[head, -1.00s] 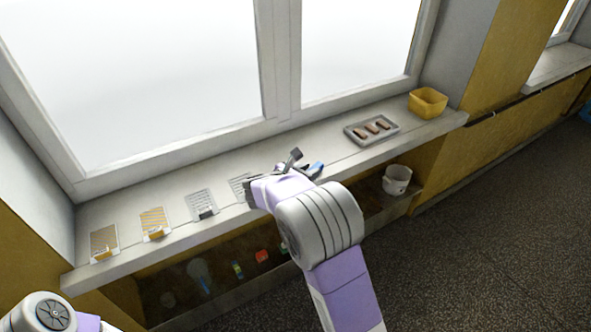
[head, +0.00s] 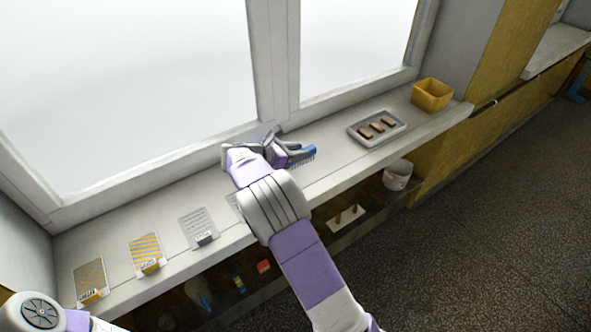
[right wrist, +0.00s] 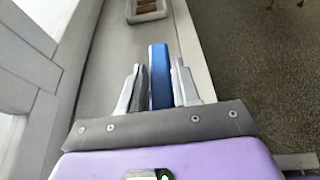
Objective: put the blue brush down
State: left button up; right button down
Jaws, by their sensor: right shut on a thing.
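The blue brush (head: 303,157) is in my right gripper (head: 283,150), over the pale window sill (head: 340,165). I cannot tell whether the brush touches the sill. Part of my left arm shows at the lower left, but its gripper is not in view.
A grey tray (head: 358,139) with brown bars and a yellow bin (head: 431,95) stand to the right on the sill. Several patterned cards with small clips, such as the striped one (head: 145,249), lie left. A white bucket (head: 397,175) is on the lower shelf.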

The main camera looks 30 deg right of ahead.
notch_tip(320, 180, down, 7)
jog(key=shift+f+b, duration=0.2)
jog(key=shift+b, duration=0.45)
jog(key=c, duration=0.8)
grip_release()
jog(key=shift+r, duration=0.1)
jog(key=p+v, duration=0.1)
jog(key=v, duration=1.1)
jog(key=shift+p, duration=0.4)
